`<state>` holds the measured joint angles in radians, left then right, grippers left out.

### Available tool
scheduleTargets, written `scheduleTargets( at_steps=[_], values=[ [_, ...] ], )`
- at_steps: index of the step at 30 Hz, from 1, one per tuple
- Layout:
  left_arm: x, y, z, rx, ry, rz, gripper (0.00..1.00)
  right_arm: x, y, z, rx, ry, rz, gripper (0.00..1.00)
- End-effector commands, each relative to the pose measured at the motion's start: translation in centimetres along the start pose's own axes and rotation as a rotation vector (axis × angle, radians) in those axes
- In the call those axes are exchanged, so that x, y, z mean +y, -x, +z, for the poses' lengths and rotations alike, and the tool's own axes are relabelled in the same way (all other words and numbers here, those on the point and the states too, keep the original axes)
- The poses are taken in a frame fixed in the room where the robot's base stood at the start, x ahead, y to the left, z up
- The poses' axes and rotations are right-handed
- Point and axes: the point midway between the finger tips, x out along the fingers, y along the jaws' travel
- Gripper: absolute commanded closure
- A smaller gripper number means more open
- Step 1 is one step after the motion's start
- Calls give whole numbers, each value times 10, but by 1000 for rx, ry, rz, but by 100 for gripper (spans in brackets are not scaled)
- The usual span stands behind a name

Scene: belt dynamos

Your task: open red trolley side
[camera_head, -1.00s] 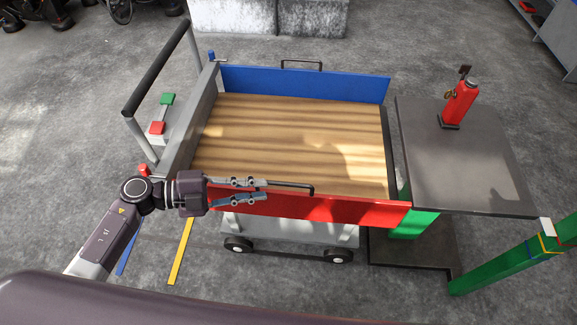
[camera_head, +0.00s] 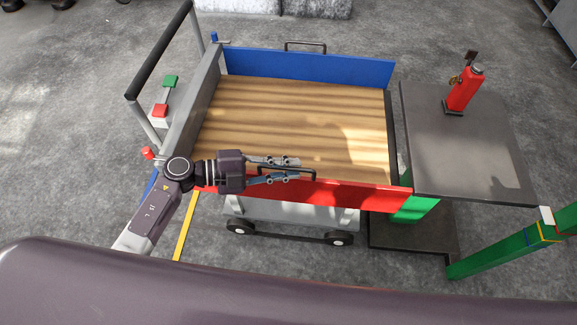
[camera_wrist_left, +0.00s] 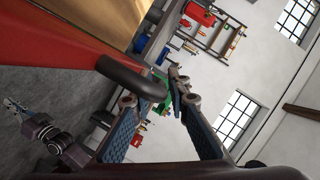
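The red trolley side (camera_head: 340,192) stands upright along the near edge of the wooden trolley bed (camera_head: 300,115). Its dark handle (camera_head: 307,170) sits at its top edge, partly hidden by my left gripper (camera_head: 297,169). In the left wrist view the handle (camera_wrist_left: 138,80) curves close in front of the fingers of the left gripper (camera_wrist_left: 150,92). These fingers are apart, and contact with the handle cannot be told. A small part of my right arm, with its gripper (camera_wrist_left: 16,108), shows at the lower left of the left wrist view; its state is unclear.
The blue trolley side (camera_head: 310,66) stands upright at the back. A grey table (camera_head: 465,140) with a red bottle-like object (camera_head: 464,90) adjoins the trolley on the right. A green post (camera_head: 510,248) slants at lower right. A push bar (camera_head: 160,50) rises at the left.

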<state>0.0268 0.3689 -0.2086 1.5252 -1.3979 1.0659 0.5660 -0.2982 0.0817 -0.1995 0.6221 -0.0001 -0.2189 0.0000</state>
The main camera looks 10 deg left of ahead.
Motion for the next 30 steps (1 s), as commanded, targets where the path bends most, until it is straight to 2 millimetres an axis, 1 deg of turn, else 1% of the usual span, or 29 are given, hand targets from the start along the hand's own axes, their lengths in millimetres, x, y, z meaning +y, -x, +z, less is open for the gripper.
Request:
scheduleTargets(
  at_steps=[2, 6, 7, 20, 25, 30],
  values=[
    [0, 0, 0, 0, 0, 0, 84, 0, 0, 0, 0, 0, 0, 100],
    [0, 0, 0, 0, 0, 0, 99, -1, 0, 0, 0, 0, -1, 100],
    [0, 0, 0, 0, 0, 0, 100, -1, 0, 0, 0, -1, -1, 100],
    [1, 1, 0, 0, -4, -1, 100, -3, -1, 1, -3, -1, -4, 100],
    [8, 3, -5, 0, -39, -13, 100, -3, -4, 3, -4, -1, -4, 100],
    [20, 8, -17, 0, -120, -47, 100, -4, -12, 4, -5, -1, -4, 100]
  ],
)
